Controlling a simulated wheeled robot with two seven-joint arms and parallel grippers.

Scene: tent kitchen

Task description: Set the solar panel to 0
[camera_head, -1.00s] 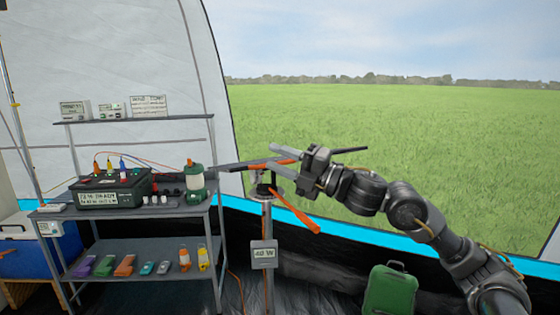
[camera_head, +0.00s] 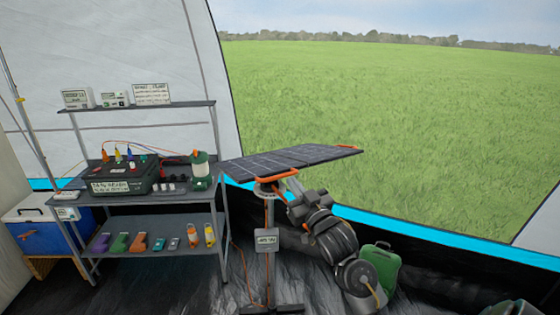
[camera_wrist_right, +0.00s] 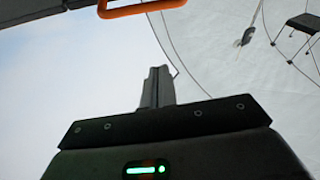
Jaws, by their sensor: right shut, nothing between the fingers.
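The solar panel (camera_head: 295,158) sits on top of a post stand inside the tent, its dark cell face showing and tilted a little. An orange handle (camera_head: 276,177) is at its near edge, and another orange part is at the far right edge. A label box (camera_head: 266,239) is on the post; its text is too blurred to read surely. My right gripper (camera_head: 286,190) is shut and empty, just under the panel's near edge beside the post. In the right wrist view its closed fingers (camera_wrist_right: 157,88) point up, with an orange handle (camera_wrist_right: 142,8) above and apart from them. My left gripper is out of view.
A metal shelf rack (camera_head: 150,197) stands left of the panel, with a battery box (camera_head: 124,177), a lantern (camera_head: 200,168) and several small devices. A blue cooler (camera_head: 45,235) is at far left.

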